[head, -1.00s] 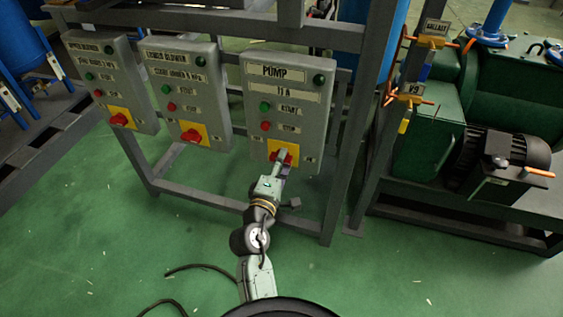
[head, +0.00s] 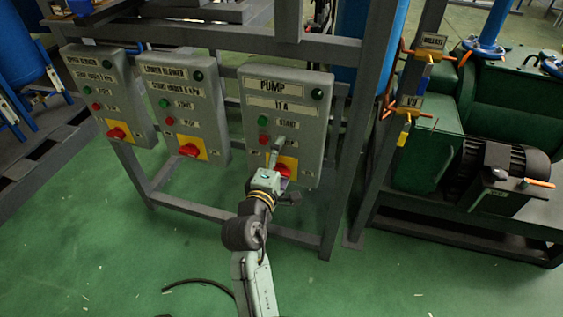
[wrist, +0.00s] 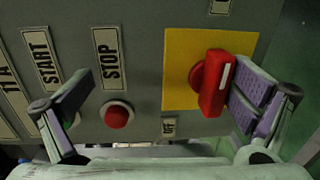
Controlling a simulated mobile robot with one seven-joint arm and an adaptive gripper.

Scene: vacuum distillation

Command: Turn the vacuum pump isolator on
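The pump isolator is a red rotary knob (head: 285,168) on a yellow plate (head: 293,161), low on the grey panel labelled PUMP (head: 286,84). In the wrist view the red knob (wrist: 213,83) has a long handle with a white mark. An OFF label (wrist: 168,127) sits beside the plate. My gripper (wrist: 163,95) is open, with its fingers wide apart in front of the panel. The knob handle lies between them, close beside or touching the right finger; I cannot tell which. In the head view my gripper (head: 278,166) partly covers the knob.
The red STOP button (wrist: 117,115) sits between the fingers, near the left one. Two similar panels with red knobs, the lower blower panel (head: 180,90) and another (head: 105,92), hang to the left. A steel frame post (head: 340,180) stands right of the pump panel.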

